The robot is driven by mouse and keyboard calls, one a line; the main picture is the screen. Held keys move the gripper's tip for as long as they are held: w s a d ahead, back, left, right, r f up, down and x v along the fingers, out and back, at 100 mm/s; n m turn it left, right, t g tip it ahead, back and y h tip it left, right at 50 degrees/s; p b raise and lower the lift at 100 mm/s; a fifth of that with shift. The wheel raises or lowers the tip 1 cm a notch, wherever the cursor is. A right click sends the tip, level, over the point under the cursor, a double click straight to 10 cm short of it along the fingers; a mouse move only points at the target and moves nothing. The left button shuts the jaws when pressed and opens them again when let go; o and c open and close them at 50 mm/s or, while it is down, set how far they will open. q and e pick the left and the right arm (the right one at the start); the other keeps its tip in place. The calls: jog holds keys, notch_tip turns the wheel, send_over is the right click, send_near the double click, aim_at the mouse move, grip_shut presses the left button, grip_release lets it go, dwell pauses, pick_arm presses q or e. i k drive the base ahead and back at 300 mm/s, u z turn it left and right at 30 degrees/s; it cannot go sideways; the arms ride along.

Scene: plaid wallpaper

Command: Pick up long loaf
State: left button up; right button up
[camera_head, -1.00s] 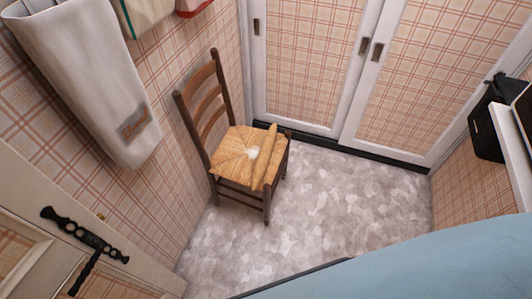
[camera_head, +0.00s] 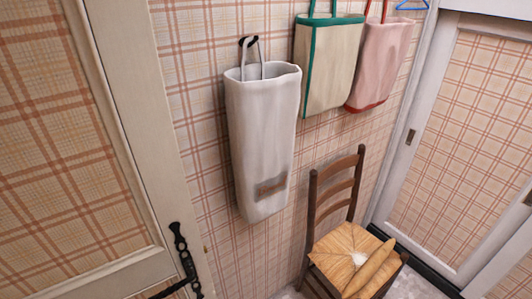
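The long loaf (camera_head: 369,268) is a thin golden-brown baguette. It lies on the woven straw seat of a brown wooden chair (camera_head: 337,187), along the right side of the seat, at the lower right of the head view. A pale patch shows on the seat to the left of the loaf. Neither of my grippers shows in this view.
A white hanging bag (camera_head: 262,140) is on the plaid wall left of the chair. A cream bag with green trim (camera_head: 327,65) and a pink bag (camera_head: 380,62) hang farther right. A door (camera_head: 75,150) with a black handle (camera_head: 185,258) stands at left, white-framed cupboards (camera_head: 450,140) at right.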

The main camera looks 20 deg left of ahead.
aim_at(366, 272)
jog(key=z, duration=1.55)
jog(key=i, duration=1.1)
jog(key=u, duration=0.95)
jog(key=i, duration=0.5)
